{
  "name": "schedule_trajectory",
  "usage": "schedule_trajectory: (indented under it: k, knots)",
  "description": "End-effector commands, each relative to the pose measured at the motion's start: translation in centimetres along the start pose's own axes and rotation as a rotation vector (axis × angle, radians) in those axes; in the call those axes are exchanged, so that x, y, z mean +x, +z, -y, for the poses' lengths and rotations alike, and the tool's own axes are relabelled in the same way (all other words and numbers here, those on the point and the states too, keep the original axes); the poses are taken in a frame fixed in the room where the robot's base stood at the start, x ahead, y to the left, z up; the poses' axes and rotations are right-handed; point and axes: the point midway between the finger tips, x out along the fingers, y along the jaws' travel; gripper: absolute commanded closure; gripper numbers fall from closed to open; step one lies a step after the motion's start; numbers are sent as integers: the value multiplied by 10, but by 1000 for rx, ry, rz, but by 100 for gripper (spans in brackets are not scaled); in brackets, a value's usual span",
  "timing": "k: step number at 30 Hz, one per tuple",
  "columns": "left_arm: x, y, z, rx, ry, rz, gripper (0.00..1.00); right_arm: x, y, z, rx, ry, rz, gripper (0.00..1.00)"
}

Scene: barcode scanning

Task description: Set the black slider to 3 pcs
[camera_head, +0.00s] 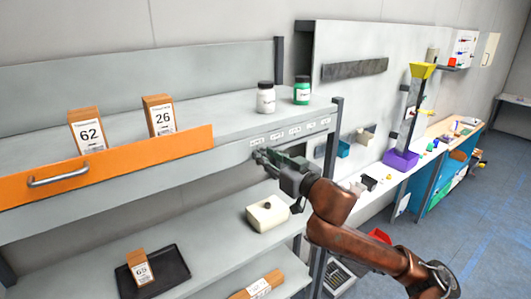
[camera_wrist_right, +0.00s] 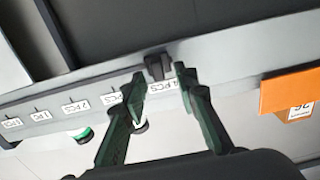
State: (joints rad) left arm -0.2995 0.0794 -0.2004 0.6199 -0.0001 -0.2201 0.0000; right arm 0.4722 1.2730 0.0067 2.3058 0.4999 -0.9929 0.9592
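The black slider (camera_wrist_right: 157,67) sits on the grey shelf edge (camera_wrist_right: 225,72), by the label at the end of the row nearest the orange board; that label is partly covered and seems to read 4 PCS. My right gripper (camera_wrist_right: 161,80) is open, its two green-black fingertips on either side of the slider, with a gap visible. I cannot tell whether either finger touches it. In the head view the right gripper (camera_head: 262,157) is at the shelf's front edge and hides the slider. The neighbouring label (camera_wrist_right: 110,98) is partly readable. My left gripper is not in view.
The orange board with a handle (camera_head: 140,163) is left of my gripper. White and green jars (camera_head: 265,98) and boxes marked 62 and 26 stand on the upper shelf. A cream block (camera_head: 267,214) and a black tray (camera_head: 176,270) are below.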

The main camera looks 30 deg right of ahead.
Motion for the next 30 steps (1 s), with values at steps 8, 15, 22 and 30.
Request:
schedule_trajectory:
  k: [8,15,22,30]
  knots:
    - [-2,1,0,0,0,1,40,8,1,0,-1,0,1,72]
    - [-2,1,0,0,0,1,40,8,1,0,-1,0,1,81]
    - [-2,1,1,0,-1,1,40,7,1,0,-1,1,1,97]
    - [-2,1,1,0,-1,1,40,7,1,0,-1,1,1,100]
